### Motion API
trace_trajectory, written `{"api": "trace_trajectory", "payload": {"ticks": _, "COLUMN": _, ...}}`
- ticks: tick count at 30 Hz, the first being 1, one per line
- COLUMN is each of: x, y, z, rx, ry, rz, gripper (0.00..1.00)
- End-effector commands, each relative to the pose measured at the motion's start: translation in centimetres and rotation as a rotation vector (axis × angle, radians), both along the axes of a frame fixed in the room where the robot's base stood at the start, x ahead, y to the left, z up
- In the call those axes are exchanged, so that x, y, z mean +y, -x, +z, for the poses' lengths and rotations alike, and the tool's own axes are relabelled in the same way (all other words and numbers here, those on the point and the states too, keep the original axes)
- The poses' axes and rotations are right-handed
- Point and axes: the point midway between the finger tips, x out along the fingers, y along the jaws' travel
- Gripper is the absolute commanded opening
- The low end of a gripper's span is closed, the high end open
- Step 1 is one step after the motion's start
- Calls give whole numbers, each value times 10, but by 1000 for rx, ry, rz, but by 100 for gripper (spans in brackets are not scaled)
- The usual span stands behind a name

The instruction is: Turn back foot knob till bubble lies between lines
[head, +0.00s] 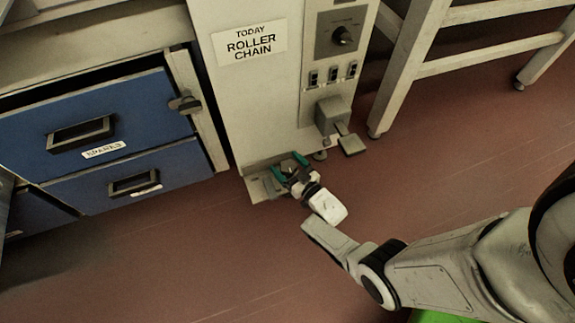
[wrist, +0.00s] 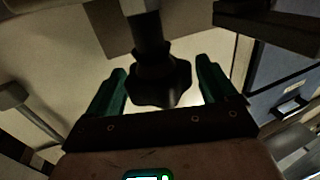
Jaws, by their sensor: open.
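A dark lobed knob (wrist: 160,82) on a dark stem shows in the wrist view. It sits between the two green fingers of my gripper (wrist: 162,78), with a gap visible on each side. In the head view my gripper (head: 289,168) is open, low at the bottom edge of the pale machine cabinet (head: 235,95). There the knob cannot be made out behind my gripper. I cannot make out a bubble or its lines in either view.
Blue drawers (head: 95,120) stand left of the cabinet, with a dark latch (head: 185,104) beside them. A grey box (head: 332,114) and a small plate (head: 351,145) are at the cabinet's right. A pale bench leg (head: 400,85) stands further right. The red-brown floor (head: 235,260) in front is clear.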

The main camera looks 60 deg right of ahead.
Motion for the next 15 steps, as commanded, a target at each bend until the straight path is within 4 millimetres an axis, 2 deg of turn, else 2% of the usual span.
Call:
{"api": "trace_trajectory", "payload": {"ticks": 4, "x": 0, "y": 0, "z": 0, "rx": 0, "ry": 0, "rz": 0, "gripper": 84}}
{"api": "trace_trajectory", "payload": {"ticks": 15, "x": 0, "y": 0, "z": 0, "rx": 0, "ry": 0, "rz": 0, "gripper": 49}}
